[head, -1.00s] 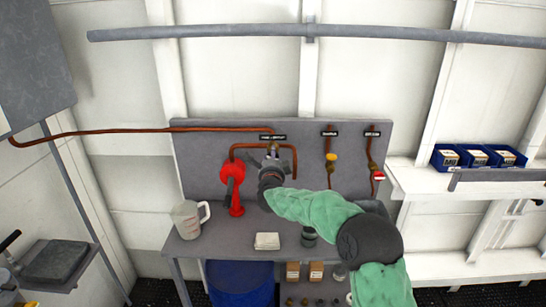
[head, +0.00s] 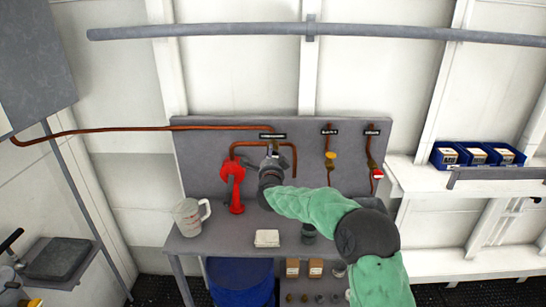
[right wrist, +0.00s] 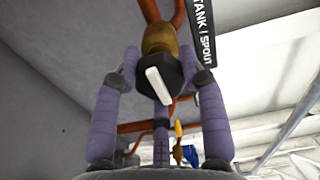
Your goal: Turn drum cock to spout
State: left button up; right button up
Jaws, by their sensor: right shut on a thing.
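The drum cock (right wrist: 157,45) shows in the right wrist view as a brass body on copper pipe, with a dark knob bearing a white bar (right wrist: 159,86). The bar slants from upper left to lower right. A black label (right wrist: 204,35) reading "TANK / SPOUT" is beside it. My right gripper (right wrist: 158,68) has a purple-grey finger on each side of the knob and is shut on it. In the head view my right gripper (head: 270,163) is at the panel and hides most of the cock. My left gripper is not in view.
A red hand pump (head: 233,187) stands close left of the gripper. A measuring jug (head: 188,218) and a folded white cloth (head: 267,239) are on the bench. Yellow (head: 330,156) and red (head: 377,175) handled valves are at the right. A blue drum (head: 240,280) is below.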

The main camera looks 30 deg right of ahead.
jog(key=shift+w+a+r, duration=0.1)
jog(key=shift+r, duration=0.15)
jog(key=o, duration=1)
jog(key=shift+o, duration=0.8)
jog(key=shift+w+a+f, duration=0.1)
jog(key=shift+a+f, duration=0.05)
jog(key=v, duration=1.2)
jog(key=shift+f, duration=0.15)
